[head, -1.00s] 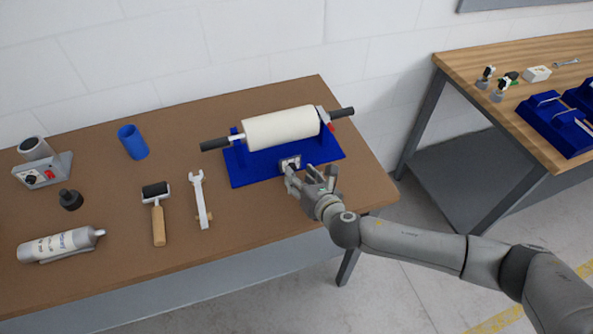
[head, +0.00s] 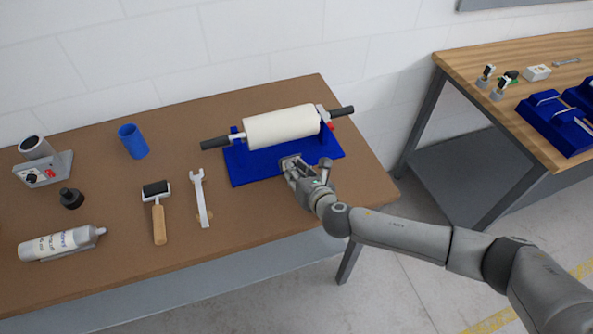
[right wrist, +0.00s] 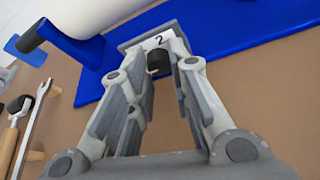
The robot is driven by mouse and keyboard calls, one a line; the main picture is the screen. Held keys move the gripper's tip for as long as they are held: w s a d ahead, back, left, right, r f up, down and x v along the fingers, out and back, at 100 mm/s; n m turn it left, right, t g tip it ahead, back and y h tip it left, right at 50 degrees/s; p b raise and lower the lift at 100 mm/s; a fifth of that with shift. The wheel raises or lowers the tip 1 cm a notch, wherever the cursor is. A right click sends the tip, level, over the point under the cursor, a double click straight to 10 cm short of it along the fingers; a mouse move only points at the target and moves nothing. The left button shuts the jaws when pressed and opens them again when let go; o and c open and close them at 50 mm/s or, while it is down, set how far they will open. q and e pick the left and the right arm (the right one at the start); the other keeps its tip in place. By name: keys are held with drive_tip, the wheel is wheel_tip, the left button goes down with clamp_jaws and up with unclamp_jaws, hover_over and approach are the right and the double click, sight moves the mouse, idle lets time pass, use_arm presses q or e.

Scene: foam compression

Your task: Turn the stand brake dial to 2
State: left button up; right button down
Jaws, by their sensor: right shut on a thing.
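The blue stand (head: 240,166) stands near the right end of the brown table and carries a white roller (head: 280,127). It also shows in the right wrist view (right wrist: 235,45). My right gripper (head: 291,167) is at the stand's front edge. In the right wrist view my gripper (right wrist: 156,60) is shut on the black brake dial (right wrist: 158,62), with a finger on either side. A pale plate (right wrist: 150,43) behind the dial shows the digit 2. The fingers hide the rest of the plate and most of the dial, so its setting is unclear.
A wrench (head: 201,197), a hand roller (head: 157,206), a bottle (head: 60,243), a blue cup (head: 132,141) and a grey device (head: 42,167) stand or lie to the left. A second table (head: 475,65) with blue trays is at right.

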drive_tip(key=shift+f, duration=0.15)
drive_tip(key=shift+d+f+m+y+b, duration=0.15)
drive_tip(key=shift+m+y+b, duration=0.55)
drive_tip(key=shift+m+b, duration=0.4)
drive_tip(key=shift+m+y+b, duration=0.8)
drive_tip(key=shift+m+b, duration=0.5)
drive_tip(key=shift+b, duration=0.05)
drive_tip(key=shift+d, duration=0.1)
drive_tip(key=c, duration=1.3)
unclamp_jaws()
